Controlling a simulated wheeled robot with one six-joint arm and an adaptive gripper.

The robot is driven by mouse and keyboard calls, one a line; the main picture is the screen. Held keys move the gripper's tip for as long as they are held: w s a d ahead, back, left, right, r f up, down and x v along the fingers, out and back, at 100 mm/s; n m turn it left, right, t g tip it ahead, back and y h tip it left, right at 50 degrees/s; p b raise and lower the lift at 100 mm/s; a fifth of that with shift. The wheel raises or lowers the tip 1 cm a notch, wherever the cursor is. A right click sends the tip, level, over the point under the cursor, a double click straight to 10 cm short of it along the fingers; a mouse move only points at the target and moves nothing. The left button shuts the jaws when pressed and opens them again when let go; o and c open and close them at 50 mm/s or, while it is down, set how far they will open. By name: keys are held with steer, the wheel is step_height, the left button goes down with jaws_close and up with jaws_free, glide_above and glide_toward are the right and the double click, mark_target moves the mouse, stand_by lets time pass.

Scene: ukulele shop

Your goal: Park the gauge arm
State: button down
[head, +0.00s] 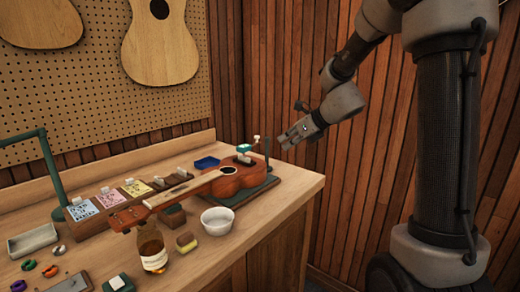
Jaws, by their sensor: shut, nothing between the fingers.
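A small gauge stands at the far right of the bench, by the ukulele (228,181). Its dark post (267,152) is upright. What looks like the gauge arm (256,148) reaches left from the post, with a teal block (243,148) at its end over the ukulele body. A small white knob (256,138) shows near the post. The ukulele lies on a dark green mat (262,188). My gripper (284,141) is shut and empty, just right of the post and at about its height. I cannot tell its exact gap to the post.
A white bowl (217,222), an amber bottle (151,247) and a yellow-topped block (187,243) stand in front of the ukulele. A blue tray (206,163) lies behind it. A green bent stand (48,160) rises at left. The bench's right front corner is clear.

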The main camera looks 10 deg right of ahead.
mark_target(255, 144)
steer(key=x, duration=0.4)
steer(key=r+x, duration=0.1)
steer(key=x, duration=0.2)
steer(key=w+x, duration=0.1)
steer(key=x, duration=0.3)
steer(key=shift+w+a+r, duration=0.1)
steer(key=shift+w+a, duration=0.05)
steer(key=shift+a, duration=0.4)
steer(key=shift+w+a+r, duration=0.1)
steer(key=shift+w+a, duration=0.3)
steer(key=shift+w, duration=0.2)
steer(key=shift+a, duration=0.1)
